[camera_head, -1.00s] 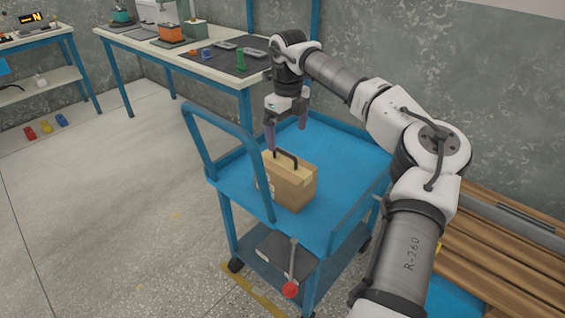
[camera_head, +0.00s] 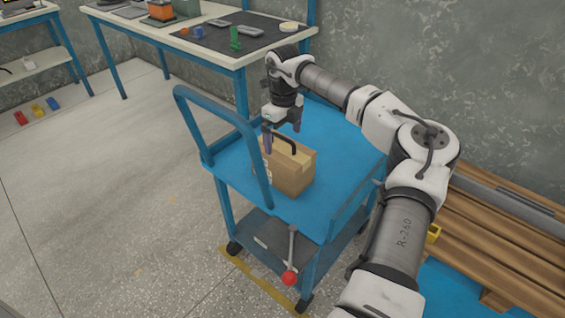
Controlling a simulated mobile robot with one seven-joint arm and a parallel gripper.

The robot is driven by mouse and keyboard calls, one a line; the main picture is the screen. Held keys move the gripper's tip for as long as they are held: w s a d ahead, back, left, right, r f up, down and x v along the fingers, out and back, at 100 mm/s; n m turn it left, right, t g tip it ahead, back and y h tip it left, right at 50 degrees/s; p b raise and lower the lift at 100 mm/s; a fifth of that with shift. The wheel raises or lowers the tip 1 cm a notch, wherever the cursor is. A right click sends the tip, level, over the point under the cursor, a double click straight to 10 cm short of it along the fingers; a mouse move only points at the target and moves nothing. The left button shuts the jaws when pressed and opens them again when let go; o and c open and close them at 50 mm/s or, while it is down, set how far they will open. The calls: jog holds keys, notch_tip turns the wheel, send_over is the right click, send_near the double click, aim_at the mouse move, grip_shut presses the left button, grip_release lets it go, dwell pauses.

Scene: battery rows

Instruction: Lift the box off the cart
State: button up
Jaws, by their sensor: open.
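The box (camera_head: 291,177) is brown cardboard with a dark handle (camera_head: 284,138) on top. It stands upright on the blue top shelf of the cart (camera_head: 238,193). My gripper (camera_head: 282,143) is right above the box, pointing down, with its fingers apart at the handle. One finger is to the left of the handle, in front of the box's left edge, and the other is near the handle's far side. I cannot tell whether either finger touches the handle.
The cart's blue push handle (camera_head: 222,112) rises on the left of the box. A workbench (camera_head: 214,52) stands behind, and wooden slats (camera_head: 500,245) lie to the right.

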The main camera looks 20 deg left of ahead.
aim_at(282, 148)
notch_tip(282, 148, down, 5)
jog(key=shift+s+r+p, duration=0.1)
jog(key=shift+s+p, duration=0.05)
jog(key=shift+p, duration=0.15)
jog(key=shift+c, duration=0.4)
jog(key=shift+a, duration=0.1)
jog(key=c, duration=1.7)
jog(key=shift+r, duration=0.1)
